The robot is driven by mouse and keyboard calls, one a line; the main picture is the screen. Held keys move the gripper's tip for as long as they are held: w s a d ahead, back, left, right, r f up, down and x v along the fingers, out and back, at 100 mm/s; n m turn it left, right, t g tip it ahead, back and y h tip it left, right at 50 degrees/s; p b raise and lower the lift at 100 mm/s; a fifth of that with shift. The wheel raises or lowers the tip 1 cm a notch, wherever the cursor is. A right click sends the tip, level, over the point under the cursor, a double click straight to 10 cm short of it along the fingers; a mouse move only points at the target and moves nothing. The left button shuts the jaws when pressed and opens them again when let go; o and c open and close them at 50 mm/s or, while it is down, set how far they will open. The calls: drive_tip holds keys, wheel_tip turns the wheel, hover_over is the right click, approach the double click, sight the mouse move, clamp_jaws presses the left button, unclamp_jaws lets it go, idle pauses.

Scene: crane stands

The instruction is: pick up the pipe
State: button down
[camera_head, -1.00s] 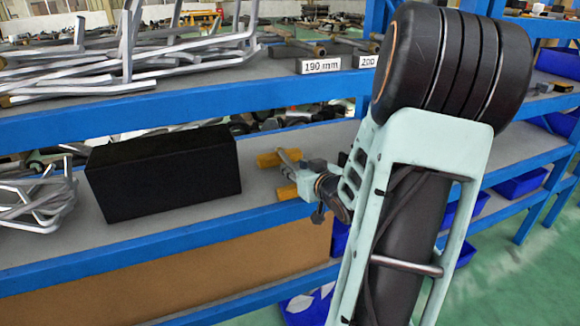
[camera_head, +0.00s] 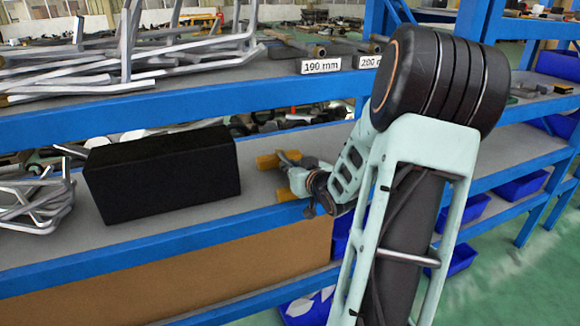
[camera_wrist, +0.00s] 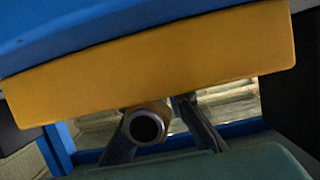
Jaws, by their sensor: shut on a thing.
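The pipe shows end-on in the wrist view (camera_wrist: 148,125), a dark round opening with a brownish rim between my two dark fingers. My gripper (camera_wrist: 155,128) is shut on it. In the head view my gripper (camera_head: 300,177) is at the middle shelf, right of the black box, beside two yellow blocks, one farther back (camera_head: 268,161) and one nearer (camera_head: 289,193). A short grey piece, likely the pipe (camera_head: 287,158), shows there, partly hidden by my gripper. In the wrist view a yellow bar (camera_wrist: 150,62) crosses close above the pipe. Whether the pipe touches a yellow block cannot be told.
A large black box (camera_head: 165,175) stands on the middle shelf (camera_head: 255,205), with bent metal tubes (camera_head: 32,205) at its left. The upper shelf's blue beam (camera_head: 180,104) runs above my gripper. Blue bins (camera_head: 520,185) are at the right.

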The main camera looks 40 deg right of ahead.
sight(290, 163)
drive_tip(key=shift+r, duration=0.15)
drive_tip(key=shift+r, duration=0.25)
wheel_tip(290, 163, up, 2)
drive_tip(key=shift+r+p, duration=0.2)
drive_tip(key=shift+p, duration=0.35)
drive_tip(key=s+d+r+p, duration=0.3)
drive_tip(key=s+r+p, duration=0.2)
drive_tip(key=s+r, duration=0.5)
drive_tip(key=s, duration=0.3)
drive_tip(key=shift+s+d+p, duration=0.25)
drive_tip(key=shift+d+p, duration=0.05)
drive_tip(key=shift+d, duration=0.1)
drive_tip(key=shift+s+f, duration=0.1)
